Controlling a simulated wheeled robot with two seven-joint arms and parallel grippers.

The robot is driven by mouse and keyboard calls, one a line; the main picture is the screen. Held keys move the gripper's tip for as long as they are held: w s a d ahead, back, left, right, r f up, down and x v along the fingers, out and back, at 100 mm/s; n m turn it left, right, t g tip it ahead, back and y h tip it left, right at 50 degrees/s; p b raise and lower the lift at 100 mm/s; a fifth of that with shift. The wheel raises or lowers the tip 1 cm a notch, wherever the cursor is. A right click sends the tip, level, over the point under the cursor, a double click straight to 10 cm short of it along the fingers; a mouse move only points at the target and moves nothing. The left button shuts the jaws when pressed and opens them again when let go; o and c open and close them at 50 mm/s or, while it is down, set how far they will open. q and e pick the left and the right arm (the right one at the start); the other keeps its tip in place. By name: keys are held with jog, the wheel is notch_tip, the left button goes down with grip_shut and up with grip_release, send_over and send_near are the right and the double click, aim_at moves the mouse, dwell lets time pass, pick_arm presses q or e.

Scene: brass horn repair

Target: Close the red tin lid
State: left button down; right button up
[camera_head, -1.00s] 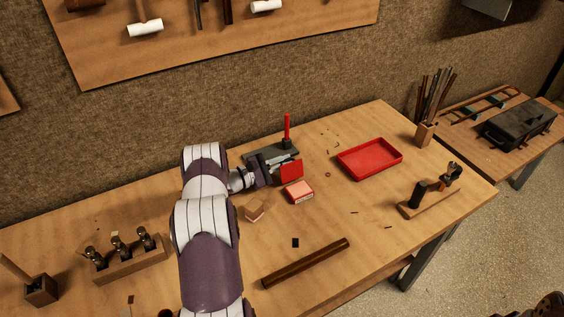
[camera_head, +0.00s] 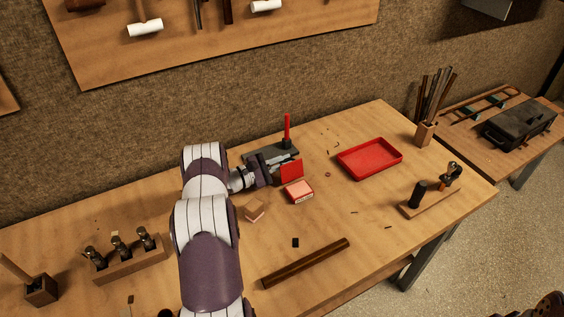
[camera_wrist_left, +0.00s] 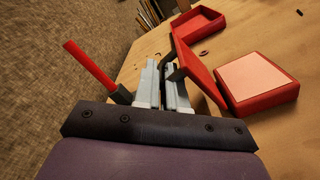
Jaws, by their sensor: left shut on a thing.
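The red tin (camera_head: 298,192) sits on the bench, its box part showing a pale pink top face. Its red lid (camera_head: 291,171) stands raised at the tin's back edge. In the left wrist view the lid (camera_wrist_left: 199,72) is tilted up beside the tin's box (camera_wrist_left: 258,82). My left gripper (camera_head: 276,166) is behind the lid. In the left wrist view its fingers (camera_wrist_left: 166,75) are close together, next to a dark curved piece at the lid. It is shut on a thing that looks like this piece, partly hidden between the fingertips. My right gripper is not in view.
A red tray (camera_head: 369,158) lies to the right. A red rod on a dark base (camera_head: 287,131) stands behind my gripper. A small wooden block (camera_head: 254,211) and a brown bar (camera_head: 306,263) lie nearer. Bench space right of the tin is mostly clear.

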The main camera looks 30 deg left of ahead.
aim_at(288, 165)
pick_arm(q)
jog(key=shift+d+r, duration=0.1)
dwell(0.7)
jog(key=m, duration=0.1)
jog(key=d+r+m, duration=0.1)
jog(key=m, duration=0.1)
jog(key=shift+s+d, duration=0.1)
jog(key=shift+s, duration=0.25)
jog(key=shift+s+d+r+m+p, duration=0.25)
jog(key=shift+d+m, duration=0.2)
jog(key=shift+m, duration=0.55)
jog(key=shift+s+d+r+m+p, duration=0.15)
jog(key=shift+d+m, duration=0.25)
jog(key=shift+m, duration=0.6)
jog(key=c, duration=1.5)
grip_release()
